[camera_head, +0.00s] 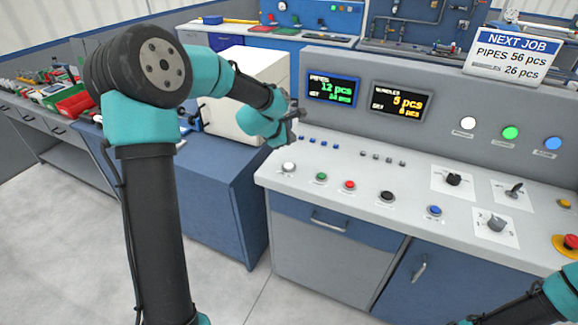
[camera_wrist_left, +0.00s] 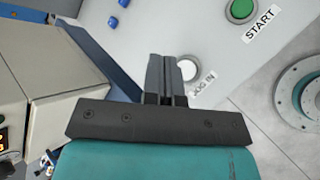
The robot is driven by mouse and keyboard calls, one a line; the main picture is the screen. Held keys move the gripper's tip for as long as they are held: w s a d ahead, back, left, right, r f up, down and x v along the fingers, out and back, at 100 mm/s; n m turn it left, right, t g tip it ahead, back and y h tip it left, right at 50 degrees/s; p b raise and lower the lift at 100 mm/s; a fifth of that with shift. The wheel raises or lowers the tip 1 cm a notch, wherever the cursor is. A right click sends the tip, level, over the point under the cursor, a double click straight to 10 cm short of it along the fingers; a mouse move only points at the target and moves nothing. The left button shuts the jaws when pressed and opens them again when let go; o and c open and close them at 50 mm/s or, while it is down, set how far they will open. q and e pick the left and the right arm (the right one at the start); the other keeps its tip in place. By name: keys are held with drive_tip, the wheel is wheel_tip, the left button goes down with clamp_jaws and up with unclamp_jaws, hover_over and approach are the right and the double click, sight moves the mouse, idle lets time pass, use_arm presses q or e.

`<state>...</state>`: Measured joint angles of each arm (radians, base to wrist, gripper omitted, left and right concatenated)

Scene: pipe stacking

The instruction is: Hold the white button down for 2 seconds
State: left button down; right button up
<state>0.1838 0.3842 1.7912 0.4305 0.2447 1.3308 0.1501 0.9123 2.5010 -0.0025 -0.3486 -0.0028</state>
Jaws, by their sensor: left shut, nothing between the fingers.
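The white button (camera_head: 289,167) sits at the left end of the grey control console's sloped top. In the left wrist view the white button (camera_wrist_left: 188,70) shows just right of the fingertips, partly covered by them, beside a label that seems to read "JOG IN". My left gripper (camera_head: 298,113) is shut and empty, above the console's left end and apart from the button in the head view. Its closed fingers (camera_wrist_left: 168,58) also show in the wrist view. My right gripper is out of view; only part of my right arm shows at lower right.
A green START button (camera_head: 321,176), a red button (camera_head: 349,185), a black button (camera_head: 387,196) and a blue button (camera_head: 434,210) follow to the right. Small blue buttons (camera_head: 323,142) lie behind. Two display screens (camera_head: 333,88) stand on the back panel. A cream box (camera_head: 240,95) is left of the gripper.

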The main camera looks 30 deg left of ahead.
sight(289, 166)
use_arm(q)
drive_tip(key=shift+f, duration=4.05)
drive_tip(key=shift+f, duration=0.1)
drive_tip(key=shift+f, duration=0.3)
drive_tip(key=shift+f, duration=0.4)
drive_tip(key=shift+r, duration=0.1)
idle(2.1)
drive_tip(key=shift+r, duration=0.7)
